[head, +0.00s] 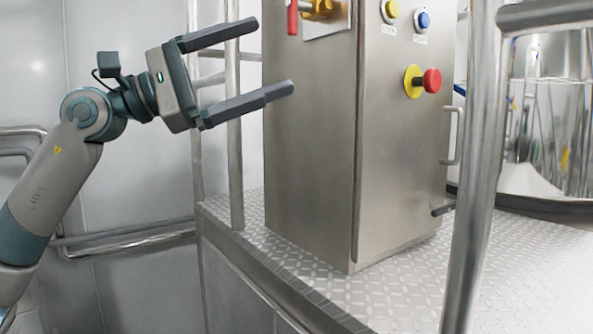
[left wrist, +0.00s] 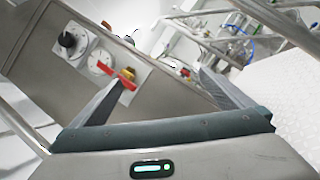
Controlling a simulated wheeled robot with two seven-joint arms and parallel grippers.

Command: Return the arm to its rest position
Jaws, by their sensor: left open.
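My left gripper (head: 279,57) comes in from the left in the head view, its two dark fingers spread apart with nothing between them. It is raised in front of the left side of a steel control cabinet (head: 310,140). In the left wrist view the open fingers (left wrist: 160,95) point toward the cabinet (left wrist: 60,60), which looks tilted there. A brass valve with a red handle (left wrist: 126,80) shows between the fingers in that view. I cannot tell the exact gap to the cabinet. My right gripper is not in view.
The cabinet carries a red emergency button (head: 432,81), a yellow button (head: 392,9) and a blue button (head: 423,19). It stands on a tread-plate platform (head: 300,262). A steel rail post (head: 474,190) rises in front. A shiny steel vessel (head: 545,120) stands at right.

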